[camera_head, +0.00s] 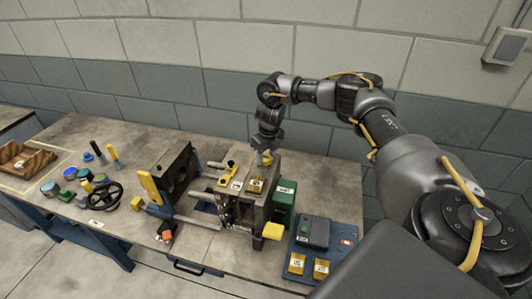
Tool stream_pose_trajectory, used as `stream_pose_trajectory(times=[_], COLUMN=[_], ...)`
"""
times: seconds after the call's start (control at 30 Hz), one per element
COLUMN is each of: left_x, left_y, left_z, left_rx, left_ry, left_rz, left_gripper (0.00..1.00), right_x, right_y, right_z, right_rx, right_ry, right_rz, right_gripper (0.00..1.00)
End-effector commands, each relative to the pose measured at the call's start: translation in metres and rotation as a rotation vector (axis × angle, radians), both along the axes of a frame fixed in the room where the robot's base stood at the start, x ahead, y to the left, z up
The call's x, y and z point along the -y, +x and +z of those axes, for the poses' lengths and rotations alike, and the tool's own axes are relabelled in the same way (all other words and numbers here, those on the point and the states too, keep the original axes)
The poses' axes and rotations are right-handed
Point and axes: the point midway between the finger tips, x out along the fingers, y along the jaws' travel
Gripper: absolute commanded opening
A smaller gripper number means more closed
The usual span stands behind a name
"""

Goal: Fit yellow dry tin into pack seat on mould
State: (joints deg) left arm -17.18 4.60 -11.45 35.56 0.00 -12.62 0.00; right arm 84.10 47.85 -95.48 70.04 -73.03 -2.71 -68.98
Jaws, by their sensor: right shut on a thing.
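My right gripper (265,157) reaches down from above, over the back of the mould (240,212). It is shut on a small yellow thing, which seems to be the yellow dry tin; the fingers hide much of it and no label can be read. A yellow labelled block (257,184) sits on the mould's top, just in front of and below the gripper. Whether the held thing touches the mould cannot be told. The pack seat cannot be made out. My left gripper is not in view.
A blue tray (335,262) at the right holds a dark box (313,232) and two yellow labelled tins (297,263). A green box (285,197) stands beside the mould. A black handwheel (105,196) and several coloured pots lie left.

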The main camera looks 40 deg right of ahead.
Motion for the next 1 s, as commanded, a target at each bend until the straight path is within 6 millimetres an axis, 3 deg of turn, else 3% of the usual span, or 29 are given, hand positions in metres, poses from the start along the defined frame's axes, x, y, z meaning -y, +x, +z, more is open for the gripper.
stream_pose_trajectory(times=[0.07,0.83,0.87,1.0], left_x=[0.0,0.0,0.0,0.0], left_y=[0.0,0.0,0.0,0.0], left_z=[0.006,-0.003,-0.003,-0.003], left_rx=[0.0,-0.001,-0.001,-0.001], left_ry=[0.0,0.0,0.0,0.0], left_rz=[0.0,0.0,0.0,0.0], left_gripper=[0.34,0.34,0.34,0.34], right_x=[0.0,-0.001,-0.001,0.0], right_y=[0.0,-0.002,-0.002,-0.003], right_z=[-0.004,-0.022,-0.023,-0.024], right_rx=[-0.001,-0.006,-0.007,-0.01], right_ry=[0.0,0.0,0.001,0.0], right_rz=[0.0,0.001,0.001,0.001], right_gripper=[0.21,0.22,0.45,0.63])
